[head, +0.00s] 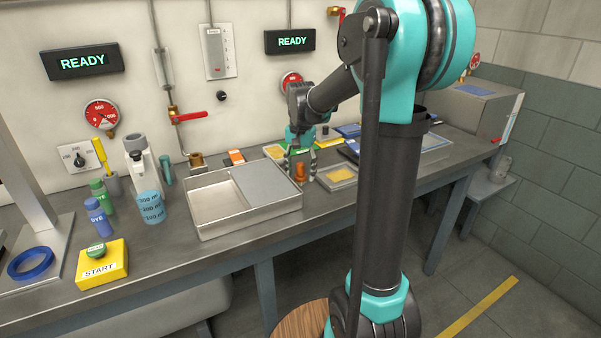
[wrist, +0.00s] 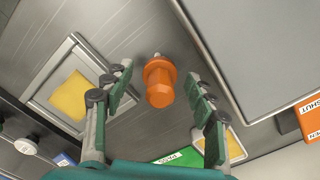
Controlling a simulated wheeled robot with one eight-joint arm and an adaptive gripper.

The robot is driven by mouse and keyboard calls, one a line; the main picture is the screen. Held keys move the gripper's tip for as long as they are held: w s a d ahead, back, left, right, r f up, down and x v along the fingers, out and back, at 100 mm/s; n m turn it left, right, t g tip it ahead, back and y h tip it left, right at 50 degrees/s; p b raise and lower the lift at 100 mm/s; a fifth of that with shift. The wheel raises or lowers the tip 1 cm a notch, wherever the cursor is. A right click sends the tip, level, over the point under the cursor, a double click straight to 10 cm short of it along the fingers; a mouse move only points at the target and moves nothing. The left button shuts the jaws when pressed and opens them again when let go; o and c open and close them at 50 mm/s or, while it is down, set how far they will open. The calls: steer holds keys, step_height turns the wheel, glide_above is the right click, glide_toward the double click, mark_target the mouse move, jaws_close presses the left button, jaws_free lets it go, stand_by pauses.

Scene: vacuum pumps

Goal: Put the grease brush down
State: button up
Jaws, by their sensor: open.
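A yellow-handled tool (head: 99,160) stands in a small grey cup (head: 113,184) at the left by the wall; it looks like the grease brush, but its lower end is hidden. My gripper (head: 301,165) is well to the right of it, low over the bench beside the tray. The gripper is open, with its two fingers apart on either side of an orange hexagonal piece (wrist: 160,82), which also shows in the head view (head: 299,173). In the wrist view gaps show between the piece and both fingers. No brush is between the fingers.
A metal tray (head: 250,222) with a grey panel stands left of my gripper. Bottles (head: 98,220), a blue beaker (head: 150,206) and a START button box (head: 103,264) crowd the left side.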

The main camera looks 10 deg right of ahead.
step_height(320, 180, up, 12)
steer(key=shift+f, duration=0.2)
stand_by(0.5)
jaws_close()
stand_by(1.2)
